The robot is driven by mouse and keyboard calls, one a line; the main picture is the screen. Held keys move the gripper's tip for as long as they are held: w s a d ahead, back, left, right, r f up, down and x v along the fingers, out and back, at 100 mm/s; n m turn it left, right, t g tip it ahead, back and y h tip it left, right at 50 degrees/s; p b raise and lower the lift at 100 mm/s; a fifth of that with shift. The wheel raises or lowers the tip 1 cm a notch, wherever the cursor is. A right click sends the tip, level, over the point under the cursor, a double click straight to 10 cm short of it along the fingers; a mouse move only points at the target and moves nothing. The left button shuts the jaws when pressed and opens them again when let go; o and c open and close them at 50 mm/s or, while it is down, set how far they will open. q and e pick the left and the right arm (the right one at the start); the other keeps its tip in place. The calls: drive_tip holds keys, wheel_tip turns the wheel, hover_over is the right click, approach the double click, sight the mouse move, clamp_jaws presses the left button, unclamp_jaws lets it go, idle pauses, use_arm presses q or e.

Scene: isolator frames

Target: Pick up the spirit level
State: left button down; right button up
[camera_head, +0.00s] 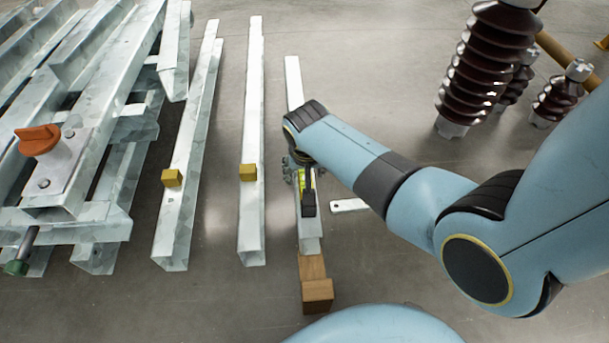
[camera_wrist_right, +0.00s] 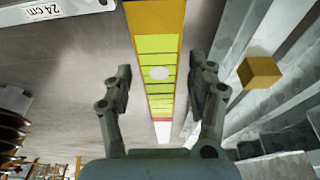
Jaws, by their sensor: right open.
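The spirit level shows in the right wrist view as a long yellow and green bar (camera_wrist_right: 160,50) with a pale oval spot on it. It runs between the two fingers of my right gripper (camera_wrist_right: 161,80), with a gap visible on both sides. The fingers are apart and hold nothing. In the head view my right gripper (camera_head: 305,178) is over a narrow steel beam, with a bit of the yellow-green level (camera_head: 301,182) showing beside it. The gripper hides much of the level there. My left gripper is not in view.
The steel beam (camera_head: 294,80) ends near wooden blocks (camera_head: 317,291). Two beams (camera_head: 250,120) to its left carry yellow blocks (camera_head: 172,178). A white strip (camera_head: 348,205) lies to the right; a label in the wrist view (camera_wrist_right: 68,11) reads "24 cm". Brown insulators (camera_head: 490,60) stand at the upper right.

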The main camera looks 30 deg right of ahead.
drive_tip(key=shift+c, duration=0.4)
clamp_jaws()
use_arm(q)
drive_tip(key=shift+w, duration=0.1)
use_arm(e)
drive_tip(key=shift+w+r, duration=0.1)
drive_tip(key=shift+r, duration=0.05)
